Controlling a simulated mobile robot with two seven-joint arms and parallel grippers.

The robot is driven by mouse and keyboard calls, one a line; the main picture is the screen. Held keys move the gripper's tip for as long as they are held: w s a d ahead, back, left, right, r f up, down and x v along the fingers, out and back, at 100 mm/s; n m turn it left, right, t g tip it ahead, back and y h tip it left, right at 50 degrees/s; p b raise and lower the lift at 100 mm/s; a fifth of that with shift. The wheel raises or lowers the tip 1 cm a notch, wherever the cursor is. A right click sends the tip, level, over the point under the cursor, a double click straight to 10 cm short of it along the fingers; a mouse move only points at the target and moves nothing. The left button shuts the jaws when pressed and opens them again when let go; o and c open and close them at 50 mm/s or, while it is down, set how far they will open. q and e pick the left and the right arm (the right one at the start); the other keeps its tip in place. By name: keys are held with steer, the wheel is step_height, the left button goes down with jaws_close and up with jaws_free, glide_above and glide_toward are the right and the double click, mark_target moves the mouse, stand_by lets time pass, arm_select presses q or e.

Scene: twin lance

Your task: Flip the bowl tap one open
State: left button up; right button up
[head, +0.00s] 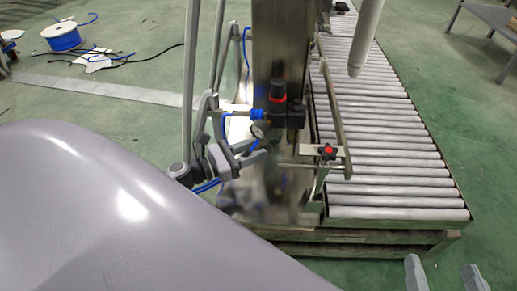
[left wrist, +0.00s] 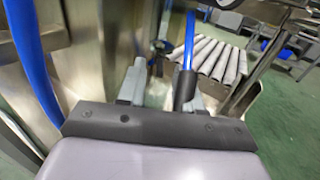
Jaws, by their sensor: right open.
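No part in view is clearly marked as bowl tap one. In the head view, a black pressure regulator with a red ring (head: 278,97), a blue fitting (head: 259,114) and a round gauge (head: 258,130) sit on the steel column. My right gripper (head: 443,275) is open and empty at the bottom right.
A roller conveyor (head: 385,130) runs along the right of the steel column (head: 275,45). Grey clamps and blue tubes (head: 206,187) crowd the column's left. A spool (head: 63,38) lies far left.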

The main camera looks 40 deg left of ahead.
arm_select(q)
steer(key=shift+x, duration=0.9)
jaws_close()
steer(key=shift+d, duration=0.1)
steer(key=shift+s+d+n+t+y, duration=0.15)
steer(key=shift+d+n+t+y, duration=0.15)
steer(key=shift+n+t+y, duration=0.5)
steer(key=shift+s+d+n+y, duration=0.1)
steer(key=shift+d+n+y, duration=0.15)
steer(key=shift+n+y, duration=0.8)
steer(key=shift+m+y, duration=0.35)
